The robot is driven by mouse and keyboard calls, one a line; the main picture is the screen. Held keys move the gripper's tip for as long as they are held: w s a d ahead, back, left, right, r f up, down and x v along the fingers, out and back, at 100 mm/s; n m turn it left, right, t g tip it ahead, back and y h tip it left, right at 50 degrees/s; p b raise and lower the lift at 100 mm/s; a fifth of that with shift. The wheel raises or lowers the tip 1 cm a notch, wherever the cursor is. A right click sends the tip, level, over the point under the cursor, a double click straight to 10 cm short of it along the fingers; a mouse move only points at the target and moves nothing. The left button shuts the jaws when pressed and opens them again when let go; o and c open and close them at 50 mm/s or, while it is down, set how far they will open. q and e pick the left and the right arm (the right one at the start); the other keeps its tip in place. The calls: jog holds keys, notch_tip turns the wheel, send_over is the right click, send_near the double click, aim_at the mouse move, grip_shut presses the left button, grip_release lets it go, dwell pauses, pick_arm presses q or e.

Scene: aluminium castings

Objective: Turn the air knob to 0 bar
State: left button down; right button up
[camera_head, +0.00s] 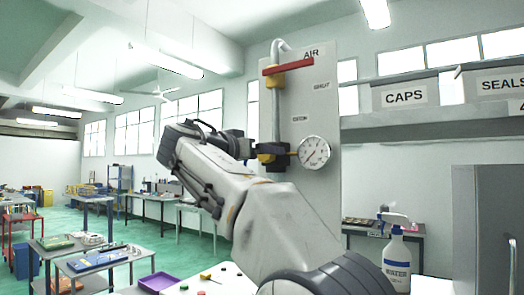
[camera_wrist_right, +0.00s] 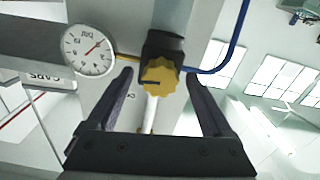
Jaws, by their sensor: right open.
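The yellow scalloped air knob (camera_wrist_right: 160,77) is on a dark regulator body (camera_wrist_right: 163,47) on the grey AIR panel (camera_head: 318,110). In the head view the knob (camera_head: 266,158) is partly hidden by my right gripper (camera_head: 248,148), which reaches it from the left. In the right wrist view my right gripper (camera_wrist_right: 157,79) is open, with one dark finger on each side of the knob and visible gaps between. The round white pressure gauge (camera_head: 314,152) has a red needle off to one side; its numbers are too small to read. The gauge (camera_wrist_right: 88,50) also shows in the wrist view. My left gripper is out of view.
A red lever (camera_head: 288,67) sits on the pipe above the knob. A blue hose (camera_wrist_right: 238,45) curves by the regulator. Below are a spray bottle (camera_head: 397,255) and a purple tray (camera_head: 160,282). CAPS (camera_head: 405,97) and SEALS (camera_head: 497,84) boxes stand on the right shelf.

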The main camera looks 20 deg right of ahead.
jog(key=c, duration=1.3)
jog(key=shift+c, duration=0.2)
jog(key=shift+n, duration=0.5)
jog(key=shift+n+p, duration=1.5)
jog(key=shift+n, duration=6.3)
